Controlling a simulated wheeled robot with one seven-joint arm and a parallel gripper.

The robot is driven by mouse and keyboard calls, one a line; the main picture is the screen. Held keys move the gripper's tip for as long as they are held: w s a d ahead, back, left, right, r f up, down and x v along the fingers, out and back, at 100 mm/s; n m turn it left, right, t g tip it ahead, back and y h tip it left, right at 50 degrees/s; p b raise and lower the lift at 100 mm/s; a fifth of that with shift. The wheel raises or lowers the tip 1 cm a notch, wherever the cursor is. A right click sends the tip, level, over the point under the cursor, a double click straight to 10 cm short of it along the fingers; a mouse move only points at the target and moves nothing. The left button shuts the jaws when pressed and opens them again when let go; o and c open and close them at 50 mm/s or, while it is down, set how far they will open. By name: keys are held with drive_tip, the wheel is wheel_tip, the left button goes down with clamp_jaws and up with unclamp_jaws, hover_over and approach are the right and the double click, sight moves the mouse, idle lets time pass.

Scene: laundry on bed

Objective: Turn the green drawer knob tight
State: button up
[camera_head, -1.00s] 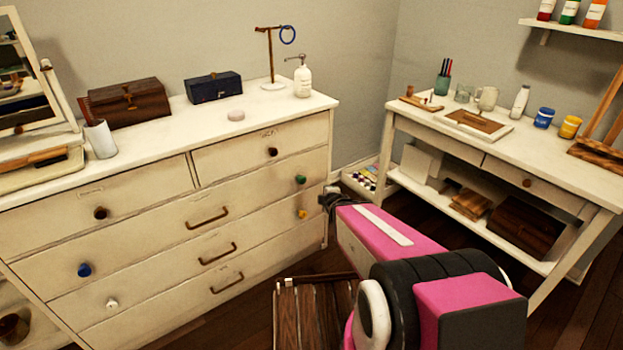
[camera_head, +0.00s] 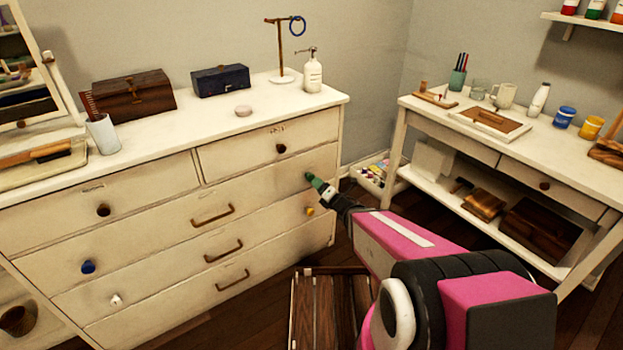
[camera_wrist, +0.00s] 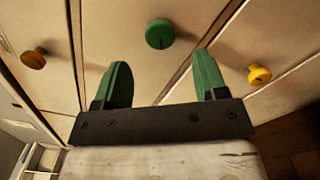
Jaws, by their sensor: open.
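The green knob (camera_wrist: 160,34) sits on a cream drawer front, beyond my fingertips and roughly midway between them in the wrist view. My gripper (camera_wrist: 162,60) has green fingers, spread open and empty, facing the drawer front. In the head view my gripper (camera_head: 319,184) is close to the right end of the dresser's second drawer row, and its green fingers overlap and partly hide the green knob (camera_head: 308,176). Whether a fingertip touches the knob cannot be told there.
A yellow knob (camera_head: 309,211) is on the drawer below, and a brown knob (camera_head: 281,148) on the one above. The dresser top (camera_head: 190,126) holds boxes and a pump bottle (camera_head: 312,72). A side table (camera_head: 560,158) stands right. A slatted wooden piece (camera_head: 330,310) is on the floor.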

sight(311, 179)
drive_tip(key=x, duration=0.7)
drive_tip(key=shift+w+a, duration=0.15)
drive_tip(key=shift+w, duration=0.05)
drive_tip(key=c, duration=0.9)
